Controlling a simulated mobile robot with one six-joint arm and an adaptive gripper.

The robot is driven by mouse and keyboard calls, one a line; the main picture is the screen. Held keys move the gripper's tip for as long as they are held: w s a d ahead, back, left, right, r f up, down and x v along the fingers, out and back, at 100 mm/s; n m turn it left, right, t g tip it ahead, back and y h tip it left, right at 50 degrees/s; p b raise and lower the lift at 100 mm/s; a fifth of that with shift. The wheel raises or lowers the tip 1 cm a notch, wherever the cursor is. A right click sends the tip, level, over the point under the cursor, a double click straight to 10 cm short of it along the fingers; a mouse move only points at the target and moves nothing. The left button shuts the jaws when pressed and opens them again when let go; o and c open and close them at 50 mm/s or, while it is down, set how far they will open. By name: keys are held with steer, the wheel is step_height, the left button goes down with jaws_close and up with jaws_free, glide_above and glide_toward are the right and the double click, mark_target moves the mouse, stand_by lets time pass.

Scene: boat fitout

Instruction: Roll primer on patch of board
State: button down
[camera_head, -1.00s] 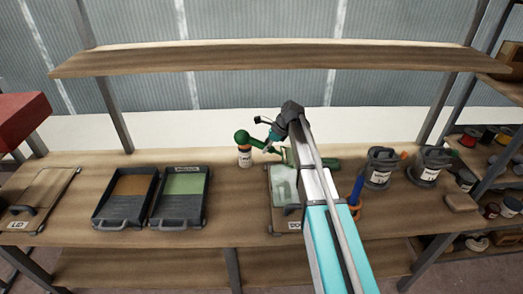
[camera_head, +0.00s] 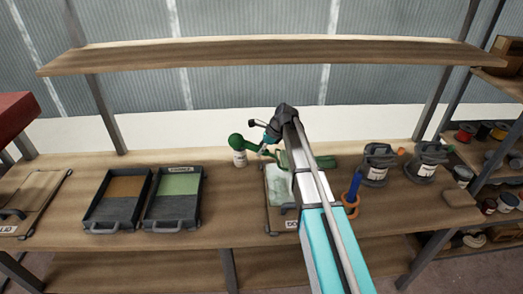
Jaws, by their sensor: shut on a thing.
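The board (camera_head: 268,226) lies flat on the bench, partly hidden behind my arm. A pale, whitish-green patch (camera_head: 278,185) covers much of its visible face. My gripper (camera_head: 267,142) is small in view above the board's far edge. It is shut on the green roller (camera_head: 237,141), whose rounded green end sticks out to the left. The roller's working end is mostly hidden by my arm, so I cannot tell whether it touches the board. A tray with green content (camera_head: 178,187) stands left of the board.
A tray with brown content (camera_head: 122,190) stands beside the green one. A small white pot (camera_head: 239,158) is just below the roller's end. Grey cans (camera_head: 378,166) and a blue-handled tool (camera_head: 354,188) are on the right. A shelf (camera_head: 270,55) spans above.

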steer(key=shift+f+b, duration=1.85)
steer(key=shift+f, duration=0.35)
steer(key=shift+f+b, duration=1)
steer(key=shift+d, duration=0.15)
steer(key=shift+d+r, duration=0.15)
steer(key=shift+d, duration=1.8)
steer(key=shift+d, duration=2.1)
